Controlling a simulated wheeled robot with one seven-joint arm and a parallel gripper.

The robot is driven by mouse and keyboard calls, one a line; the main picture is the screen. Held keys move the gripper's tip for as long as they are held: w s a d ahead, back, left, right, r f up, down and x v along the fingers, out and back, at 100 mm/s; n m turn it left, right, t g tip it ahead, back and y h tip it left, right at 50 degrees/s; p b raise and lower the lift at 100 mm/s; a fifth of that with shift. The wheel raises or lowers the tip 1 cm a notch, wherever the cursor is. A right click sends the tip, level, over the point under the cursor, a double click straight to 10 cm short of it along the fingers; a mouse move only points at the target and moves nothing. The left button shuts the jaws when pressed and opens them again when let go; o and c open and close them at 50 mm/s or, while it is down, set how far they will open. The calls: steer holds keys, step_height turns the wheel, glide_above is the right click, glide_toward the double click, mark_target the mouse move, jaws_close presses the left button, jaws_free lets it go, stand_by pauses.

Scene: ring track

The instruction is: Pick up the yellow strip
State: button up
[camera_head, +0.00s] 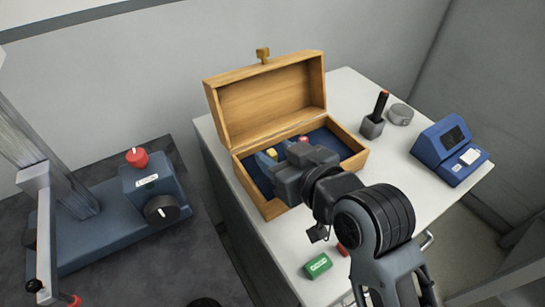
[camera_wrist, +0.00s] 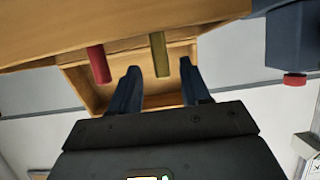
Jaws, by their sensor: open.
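The yellow strip (camera_head: 272,154) shows as a small yellow patch in the open wooden box (camera_head: 275,207); my gripper hides much of the box's inside. In the wrist view the strip (camera_wrist: 160,55) looks olive and stands end-on between the fingertips, with a gap on each side. My gripper (camera_head: 271,156) is over the box, its blue fingers open and empty. In the wrist view the fingers (camera_wrist: 160,68) flank the strip; I cannot tell how deep they reach along it. A red strip (camera_wrist: 98,65) stands outside the left finger; its end (camera_head: 303,139) shows in the head view.
The box's raised lid (camera_head: 270,100) stands behind my gripper. On the white table are a dark holder (camera_head: 372,127) with a red-tipped stick, a grey round tin (camera_head: 400,114), a blue device (camera_head: 449,150) and a green block (camera_head: 318,265). A blue machine (camera_head: 153,190) stands left.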

steer(key=shift+x, duration=1.9)
steer(key=shift+s+a, duration=0.1)
steer(key=shift+a, duration=0.05)
steer(key=shift+c, duration=0.4)
steer(key=shift+r, duration=0.1)
jaws_close()
